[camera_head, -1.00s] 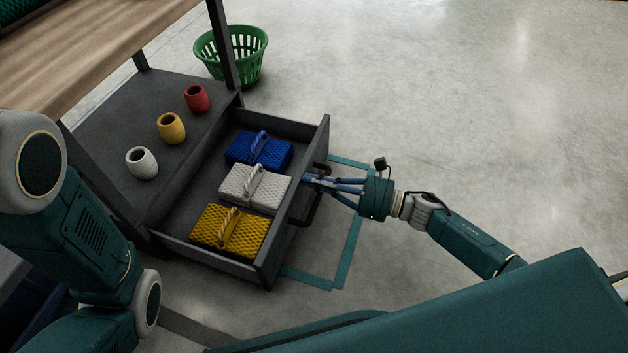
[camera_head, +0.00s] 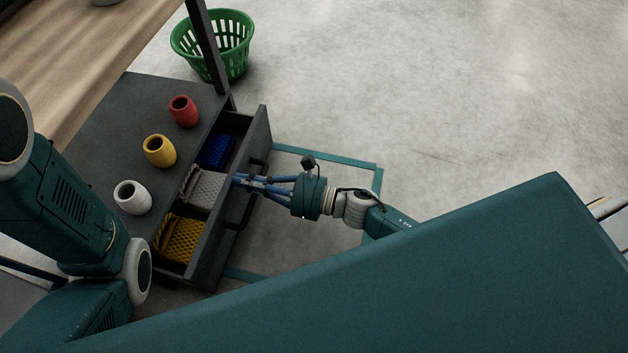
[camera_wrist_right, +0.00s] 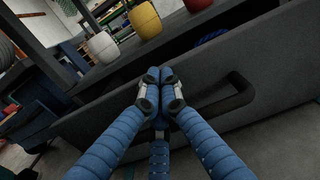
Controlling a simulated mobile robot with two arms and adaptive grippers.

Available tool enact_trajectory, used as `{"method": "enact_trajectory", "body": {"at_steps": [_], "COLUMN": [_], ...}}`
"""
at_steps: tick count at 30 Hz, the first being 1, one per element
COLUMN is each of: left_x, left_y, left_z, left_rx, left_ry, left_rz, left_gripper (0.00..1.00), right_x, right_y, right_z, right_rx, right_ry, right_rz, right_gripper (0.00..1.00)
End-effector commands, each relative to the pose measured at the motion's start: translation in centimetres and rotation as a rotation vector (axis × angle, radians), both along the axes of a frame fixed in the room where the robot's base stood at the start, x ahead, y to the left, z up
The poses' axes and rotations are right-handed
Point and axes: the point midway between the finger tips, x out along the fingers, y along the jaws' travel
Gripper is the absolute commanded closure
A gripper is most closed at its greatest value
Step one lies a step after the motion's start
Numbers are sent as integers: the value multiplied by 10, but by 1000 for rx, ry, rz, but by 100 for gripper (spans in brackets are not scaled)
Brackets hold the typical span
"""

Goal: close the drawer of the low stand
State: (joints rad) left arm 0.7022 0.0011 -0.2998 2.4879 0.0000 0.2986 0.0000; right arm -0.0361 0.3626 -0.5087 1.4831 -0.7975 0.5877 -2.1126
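The low stand (camera_head: 112,112) is dark grey, and its drawer (camera_head: 261,130) is partly open. In the drawer lie a blue woven block (camera_head: 216,151), a grey one (camera_head: 204,187) and a yellow one (camera_head: 182,240), partly under the stand's top. My right gripper (camera_head: 238,181) is at the outside of the drawer front, beside the dark handle (camera_head: 246,205). In the right wrist view its blue fingers (camera_wrist_right: 160,76) are together at the front panel, with the handle (camera_wrist_right: 228,98) to their right. I see nothing held. My left gripper is out of view.
White (camera_head: 132,197), yellow (camera_head: 160,150) and red (camera_head: 184,111) pots stand on the stand's top. A green basket (camera_head: 213,47) is on the floor behind. Teal tape (camera_head: 325,158) marks the floor before the drawer. Open floor lies to the right.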

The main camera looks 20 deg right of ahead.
Motion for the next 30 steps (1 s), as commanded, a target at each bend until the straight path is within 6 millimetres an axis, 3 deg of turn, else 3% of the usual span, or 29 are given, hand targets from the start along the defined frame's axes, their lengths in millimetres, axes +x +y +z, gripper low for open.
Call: {"method": "enact_trajectory", "body": {"at_steps": [6, 12, 30], "left_x": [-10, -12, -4], "left_y": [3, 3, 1], "left_z": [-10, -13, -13], "left_rx": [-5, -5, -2], "left_ry": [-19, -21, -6], "left_rz": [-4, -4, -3], "left_gripper": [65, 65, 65], "right_x": [16, 24, 28], "right_y": [27, 40, 43], "right_z": [-1, -1, -1], "right_rx": [1, 1, 0], "right_ry": [-2, -1, 1], "right_rz": [2, 2, 1], "right_gripper": [100, 100, 100]}}
